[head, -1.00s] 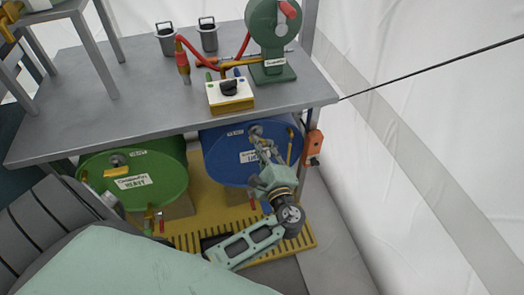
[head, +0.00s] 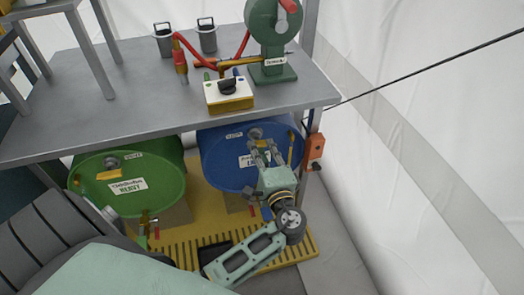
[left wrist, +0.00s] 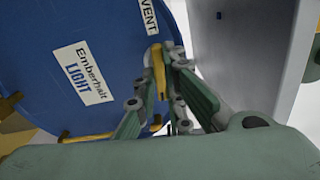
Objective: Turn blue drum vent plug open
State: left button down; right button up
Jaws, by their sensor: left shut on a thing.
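The blue drum (head: 215,165) lies on its side under the bench, its round end facing me. The fingers hide part of the plug. My right gripper is not in view.
A green drum (head: 165,190) lies to the left. The grey bench top (head: 130,100) overhangs both drums. A bench leg with an orange box (head: 315,150) stands close right of my gripper. A yellow grated pallet (head: 300,248) lies below.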

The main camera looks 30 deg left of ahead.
pick_arm(q)
jog(key=c, duration=1.8)
grip_release()
jog(key=shift+c, duration=0.2)
jog(key=v, duration=1.2)
